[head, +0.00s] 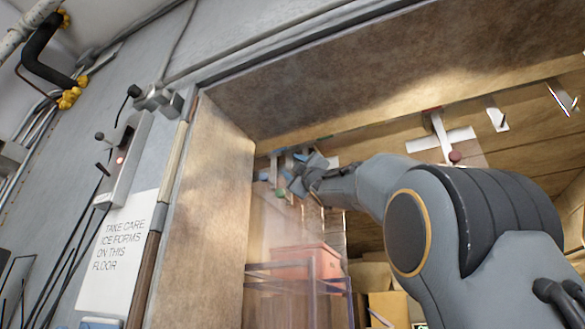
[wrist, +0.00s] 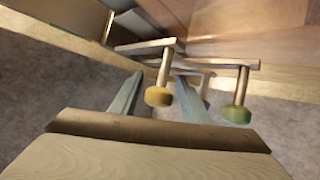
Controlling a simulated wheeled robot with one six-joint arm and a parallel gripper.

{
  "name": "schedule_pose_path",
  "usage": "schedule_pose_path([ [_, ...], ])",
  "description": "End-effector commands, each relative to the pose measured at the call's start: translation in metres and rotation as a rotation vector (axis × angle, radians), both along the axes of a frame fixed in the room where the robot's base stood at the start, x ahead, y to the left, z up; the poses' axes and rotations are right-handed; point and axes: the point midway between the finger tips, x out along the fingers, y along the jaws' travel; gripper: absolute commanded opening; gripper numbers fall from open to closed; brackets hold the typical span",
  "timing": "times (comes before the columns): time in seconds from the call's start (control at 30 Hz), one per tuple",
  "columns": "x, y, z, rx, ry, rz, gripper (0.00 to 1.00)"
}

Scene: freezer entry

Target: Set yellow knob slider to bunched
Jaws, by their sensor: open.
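The yellow knob (wrist: 158,97) hangs on a short stem from a pale flat bar in the wrist view. My gripper (wrist: 160,86) is open, one finger on each side of the yellow knob and stem. I cannot tell whether either finger touches it. A green knob (wrist: 236,115) hangs from another bar just right of the right finger. In the head view my gripper (head: 303,176) is up at the left end of the rail, under the doorway top. I cannot make out the yellow knob there; the gripper and arm may hide it.
A dark red knob (head: 455,157) hangs farther right along the rail. Clear strips hang below the rail at the left. A red crate (head: 305,262) and cardboard boxes (head: 390,308) stand inside. The left door jamb (head: 210,200) is close to my gripper.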

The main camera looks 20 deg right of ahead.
Motion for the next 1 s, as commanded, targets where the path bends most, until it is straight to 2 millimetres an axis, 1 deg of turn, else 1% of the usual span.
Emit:
schedule_pose_path([
  [0.3,-0.030,-0.004,-0.030,0.000,-0.001,0.000,0.42],
  [0.53,-0.050,-0.007,-0.046,0.000,-0.001,0.000,0.42],
  [0.7,-0.055,-0.008,-0.049,0.000,-0.001,0.002,0.42],
  [1.0,-0.055,-0.008,-0.049,0.000,-0.001,0.002,0.42],
])
